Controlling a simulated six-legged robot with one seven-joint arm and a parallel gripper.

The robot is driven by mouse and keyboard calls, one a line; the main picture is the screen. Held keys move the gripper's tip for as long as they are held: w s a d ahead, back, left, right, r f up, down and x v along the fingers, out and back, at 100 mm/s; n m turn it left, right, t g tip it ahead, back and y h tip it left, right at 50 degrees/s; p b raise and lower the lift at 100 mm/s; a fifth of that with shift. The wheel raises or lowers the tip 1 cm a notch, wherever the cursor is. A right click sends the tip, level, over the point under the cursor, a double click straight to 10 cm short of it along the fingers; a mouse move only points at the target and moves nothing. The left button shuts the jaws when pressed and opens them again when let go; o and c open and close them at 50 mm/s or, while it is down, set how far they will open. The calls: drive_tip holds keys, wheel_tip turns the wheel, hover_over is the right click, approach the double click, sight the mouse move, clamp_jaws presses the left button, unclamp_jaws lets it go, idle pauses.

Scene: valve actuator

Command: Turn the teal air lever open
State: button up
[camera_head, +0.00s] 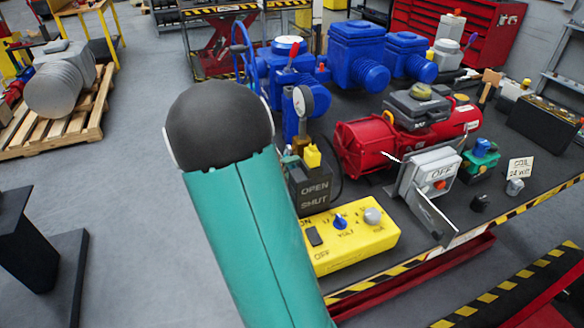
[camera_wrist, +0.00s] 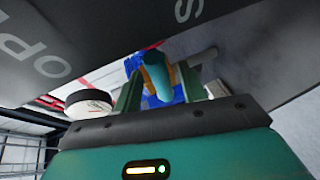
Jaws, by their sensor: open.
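The teal lever (camera_wrist: 158,76) shows in the wrist view, with an orange-brown part along its left side. It lies between the two green fingers of my gripper (camera_wrist: 160,88), which is open. I cannot tell whether either finger touches it. In the head view my own teal arm crosses the left middle and hides my gripper and the lever. The dark OPEN/SHUT plate (camera_head: 315,192) stands just right of my arm. In the wrist view this lettered plate (camera_wrist: 100,30) looms close over the gripper.
A pressure gauge (camera_head: 303,100) rises behind the plate; a round white face (camera_wrist: 88,102) shows left of the fingers. A yellow control box (camera_head: 352,240) sits in front. Blue valve bodies (camera_head: 357,45), a red actuator (camera_head: 370,145) and a grey OFF switch box (camera_head: 430,172) crowd the bench.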

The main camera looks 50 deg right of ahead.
drive_tip(key=shift+d+f, duration=0.15)
drive_tip(key=shift+d, duration=0.5)
drive_tip(key=shift+s, duration=0.1)
clamp_jaws()
